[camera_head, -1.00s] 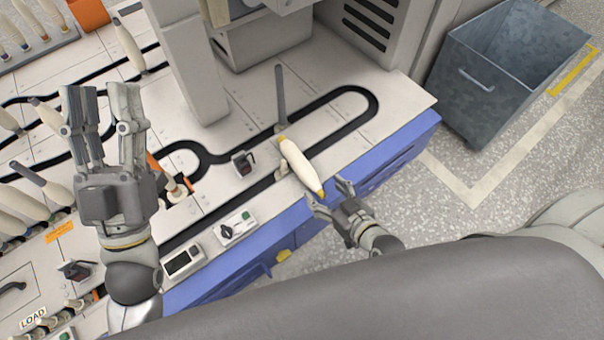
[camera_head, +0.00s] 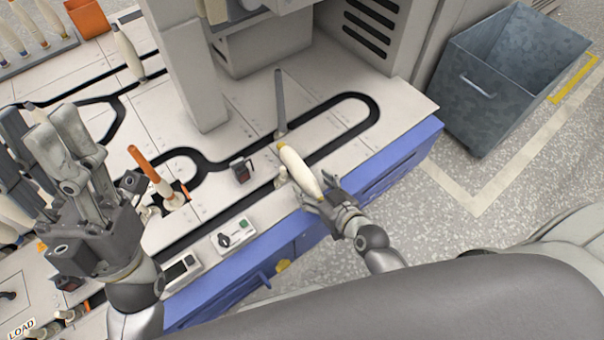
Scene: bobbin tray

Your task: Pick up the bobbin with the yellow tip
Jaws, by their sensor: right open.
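The bobbin with the yellow tip (camera_head: 300,171) is a cream spindle shape. It is tilted in the picture above the front edge of the white machine top, and yellow shows at its upper end. Its lower end is partly covered by my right gripper (camera_head: 328,196). That gripper is open, with its fingers at the lower end of the bobbin; I cannot tell whether they touch it. My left gripper (camera_head: 42,135) is over the left part of the machine top, well away from this bobbin. Its fingers look spread and empty.
A grey rod (camera_head: 280,100) stands behind the bobbin, beside the black track. A small black switch box (camera_head: 240,169) and an orange-tipped spindle (camera_head: 150,170) are to the left. A grey column (camera_head: 190,70) rises behind. A metal bin (camera_head: 505,75) stands on the floor at right.

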